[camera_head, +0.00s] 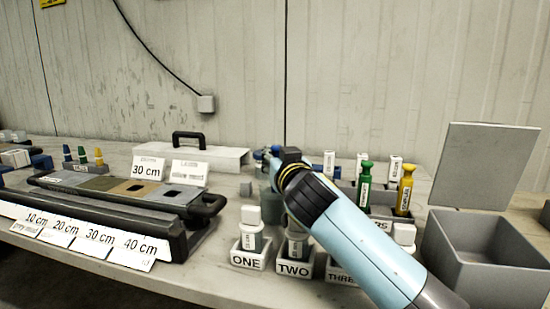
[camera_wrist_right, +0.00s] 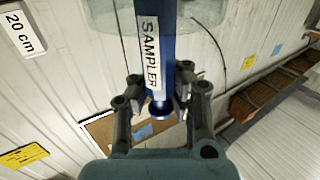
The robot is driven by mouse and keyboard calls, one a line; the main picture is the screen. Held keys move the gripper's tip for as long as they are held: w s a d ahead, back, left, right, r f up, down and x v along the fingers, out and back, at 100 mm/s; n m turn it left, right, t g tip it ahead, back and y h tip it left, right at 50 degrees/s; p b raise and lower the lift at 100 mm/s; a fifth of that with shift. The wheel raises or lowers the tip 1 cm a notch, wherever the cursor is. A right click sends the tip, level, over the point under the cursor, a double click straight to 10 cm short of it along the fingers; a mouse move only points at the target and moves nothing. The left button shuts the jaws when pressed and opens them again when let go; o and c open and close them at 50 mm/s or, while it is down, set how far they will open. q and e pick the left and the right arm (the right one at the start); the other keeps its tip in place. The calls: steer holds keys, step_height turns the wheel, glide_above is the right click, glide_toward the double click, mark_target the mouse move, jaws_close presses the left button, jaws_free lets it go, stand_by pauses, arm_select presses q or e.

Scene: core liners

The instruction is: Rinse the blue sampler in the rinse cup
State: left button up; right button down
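My right gripper (camera_head: 277,166) is above the bench near the middle of the head view, with its arm coming from the lower right. In the right wrist view its fingers (camera_wrist_right: 158,95) are closed around the blue sampler (camera_wrist_right: 157,50), which carries a SAMPLER label. Only a small blue bit of the sampler (camera_head: 275,149) shows in the head view. A translucent cup (camera_wrist_right: 104,14) lies behind the sampler at the top of the wrist view. In the head view a grey-green cup (camera_head: 268,208) is partly hidden below the gripper. I cannot tell whether the sampler's tip is inside it. My left gripper is not in view.
Green (camera_head: 365,183) and yellow (camera_head: 405,190) samplers stand in a rack to the right. Labelled boxes ONE (camera_head: 246,259) and TWO (camera_head: 293,268) are at the front edge. An open grey bin (camera_head: 500,255) stands right, a core tray (camera_head: 115,213) left.

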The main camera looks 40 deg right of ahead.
steer(key=shift+f+b, duration=0.4)
steer(key=shift+f, duration=0.15)
steer(key=shift+r+p, duration=0.55)
steer(key=shift+r, duration=0.15)
steer(key=shift+f+b, duration=0.7)
steer(key=shift+b, duration=0.1)
